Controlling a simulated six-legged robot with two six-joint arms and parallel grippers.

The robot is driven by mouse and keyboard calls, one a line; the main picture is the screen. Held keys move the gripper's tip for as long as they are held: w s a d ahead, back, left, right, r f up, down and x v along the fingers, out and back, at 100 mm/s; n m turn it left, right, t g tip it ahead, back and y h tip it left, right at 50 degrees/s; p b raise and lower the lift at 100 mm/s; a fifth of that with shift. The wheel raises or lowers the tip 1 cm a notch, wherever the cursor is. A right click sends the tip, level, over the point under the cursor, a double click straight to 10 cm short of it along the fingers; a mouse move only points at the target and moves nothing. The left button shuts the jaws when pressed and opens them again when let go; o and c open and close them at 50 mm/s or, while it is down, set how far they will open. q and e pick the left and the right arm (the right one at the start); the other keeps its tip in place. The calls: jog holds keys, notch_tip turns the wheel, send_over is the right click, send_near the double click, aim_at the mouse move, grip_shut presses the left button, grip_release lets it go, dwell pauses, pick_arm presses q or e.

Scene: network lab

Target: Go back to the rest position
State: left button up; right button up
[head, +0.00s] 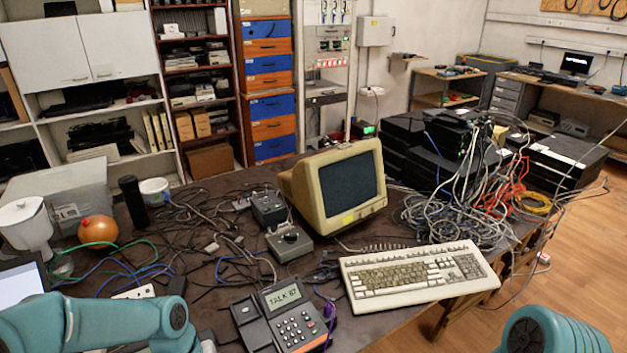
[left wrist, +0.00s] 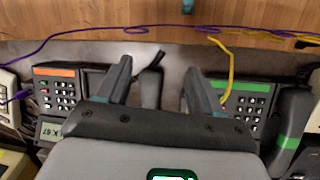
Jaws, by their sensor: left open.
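My left arm (head: 95,322) reaches in at the lower left of the head view, and its gripper is out of that picture. In the left wrist view my left gripper (left wrist: 158,70) is open, with its two fingers apart and nothing visible held between them. A desk phone with a lit display (head: 283,297) stands at the table's front in the head view. In the left wrist view a phone with an orange strip (left wrist: 56,88) is left of the fingers, and one with a green strip (left wrist: 243,100) is on the right, partly hidden. My right arm (head: 550,332) shows at the lower right; its gripper is not visible.
A beige keyboard (head: 415,275) and a CRT monitor (head: 340,190) stand on the table. Tangled cables (head: 460,215) cover much of it. An orange ball (head: 98,231) is at the left. Purple (left wrist: 110,30) and yellow cables (left wrist: 228,70) run beyond the fingers. Wooden floor (head: 580,230) lies right.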

pick_arm(q)
jog(key=s+d+f+b, duration=0.2)
jog(key=s+f, duration=0.2)
jog(key=f, duration=0.4)
jog(key=s+d+f+m+t+h+b, duration=0.1)
jog(key=s+d+f+b, duration=0.1)
jog(key=f, duration=0.5)
jog(key=s+d+f+m+b, duration=0.1)
jog(key=s+d+f+b, duration=0.1)
jog(key=s+d+f, duration=0.2)
notch_tip(320, 180, down, 5)
jog(key=shift+s+r+t, duration=0.15)
jog(key=shift+s+t, duration=0.25)
jog(key=shift+s, duration=0.85)
